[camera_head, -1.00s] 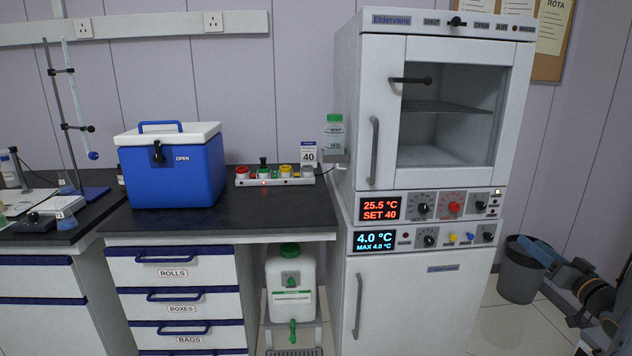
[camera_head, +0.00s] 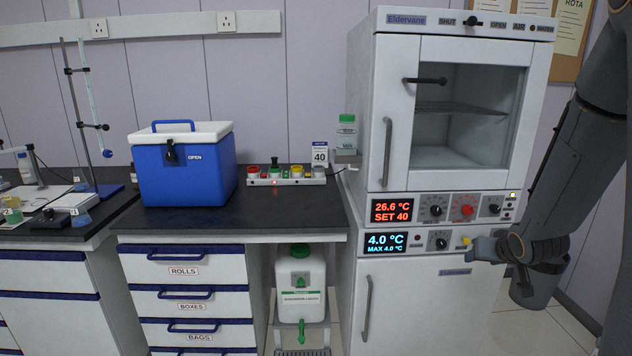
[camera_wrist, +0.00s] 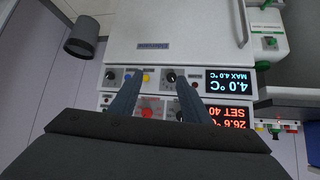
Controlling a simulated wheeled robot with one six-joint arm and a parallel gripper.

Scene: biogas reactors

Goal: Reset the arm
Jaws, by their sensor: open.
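My gripper (camera_head: 478,248) is in front of the right part of the incubator-and-fridge stack's lower control strip, on the right of the head view. Its jaws are open and empty. In the wrist view my gripper (camera_wrist: 155,82) shows two dark fingers apart, over the knobs of the two control strips, in an upside-down picture. My arm comes in from the right edge. I cannot tell whether the fingertips touch the panel. The incubator (camera_head: 395,80) has its glass door shut. Its display (camera_head: 391,210) reads 26.6 °C, SET 40. The fridge display (camera_head: 388,243) reads 4.0 °C.
A blue cool box (camera_head: 185,175) with a white lid stands on the black bench (camera_head: 260,215). A white canister (camera_head: 301,285) stands under the bench. A grey bin (camera_head: 530,290) is partly behind my arm.

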